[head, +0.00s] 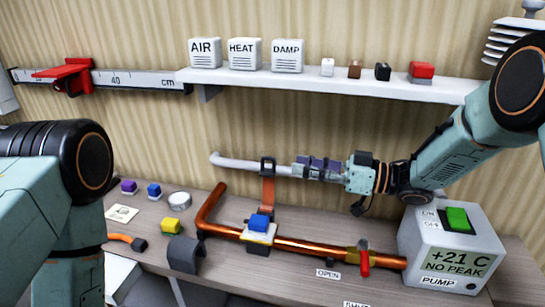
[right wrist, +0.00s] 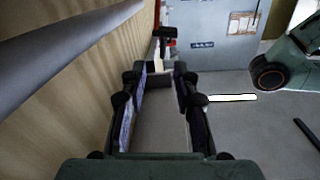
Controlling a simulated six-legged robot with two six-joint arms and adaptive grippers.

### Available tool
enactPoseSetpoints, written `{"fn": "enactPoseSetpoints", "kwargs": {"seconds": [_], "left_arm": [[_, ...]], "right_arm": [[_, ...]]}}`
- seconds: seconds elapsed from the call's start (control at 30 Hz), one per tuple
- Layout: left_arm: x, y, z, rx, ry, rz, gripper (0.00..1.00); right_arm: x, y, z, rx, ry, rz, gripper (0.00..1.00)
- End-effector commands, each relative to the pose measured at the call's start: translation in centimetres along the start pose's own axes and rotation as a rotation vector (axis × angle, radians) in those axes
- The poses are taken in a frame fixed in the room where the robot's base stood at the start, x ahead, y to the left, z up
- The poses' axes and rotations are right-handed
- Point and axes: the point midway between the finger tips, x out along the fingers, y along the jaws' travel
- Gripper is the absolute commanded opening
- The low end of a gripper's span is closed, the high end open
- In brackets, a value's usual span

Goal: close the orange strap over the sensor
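The orange strap (head: 267,191) stands upright behind the copper pipe, its dark end piece (head: 268,166) at the top. The sensor, a blue block (head: 259,222) on a pale and yellow base, sits on the pipe in front of the strap, its top uncovered. My right gripper (head: 297,167) points left at the height of the strap's end, a little to its right and apparently apart. In the right wrist view its fingers (right wrist: 160,72) are spread. A dark block (right wrist: 159,81) shows between them; I cannot tell whether it is the strap's end. My left gripper is out of view.
The copper pipe (head: 309,246) has a red-handled valve (head: 364,259) and runs to the grey pump box (head: 448,249). A grey wall pipe (head: 240,164) runs behind the strap. A yellow block (head: 171,227) and dark curved piece (head: 186,253) lie left. A shelf (head: 330,84) is above.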

Motion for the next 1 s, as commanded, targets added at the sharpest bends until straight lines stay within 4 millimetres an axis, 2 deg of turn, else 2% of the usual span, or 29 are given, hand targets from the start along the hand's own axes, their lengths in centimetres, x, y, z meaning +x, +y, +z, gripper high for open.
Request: {"fn": "enactPoseSetpoints", "kwargs": {"seconds": [0.17, 0.4, 0.6, 0.97, 1.0], "left_arm": [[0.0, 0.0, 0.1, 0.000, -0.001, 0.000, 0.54], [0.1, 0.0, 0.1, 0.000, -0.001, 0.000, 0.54], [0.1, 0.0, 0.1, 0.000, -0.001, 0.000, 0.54], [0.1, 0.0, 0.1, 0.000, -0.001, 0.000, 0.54], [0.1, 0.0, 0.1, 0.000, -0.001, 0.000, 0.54]], "right_arm": [[1.2, -0.3, 0.1, 0.000, -0.002, -0.002, 0.30], [5.0, -0.5, 0.2, -0.001, -0.003, -0.002, 0.30], [7.2, -0.4, 0.1, -0.001, 0.000, -0.001, 0.30], [7.8, -0.1, 0.0, 0.000, 0.000, 0.000, 0.30], [7.8, -0.1, 0.0, 0.000, 0.000, 0.000, 0.27]]}}
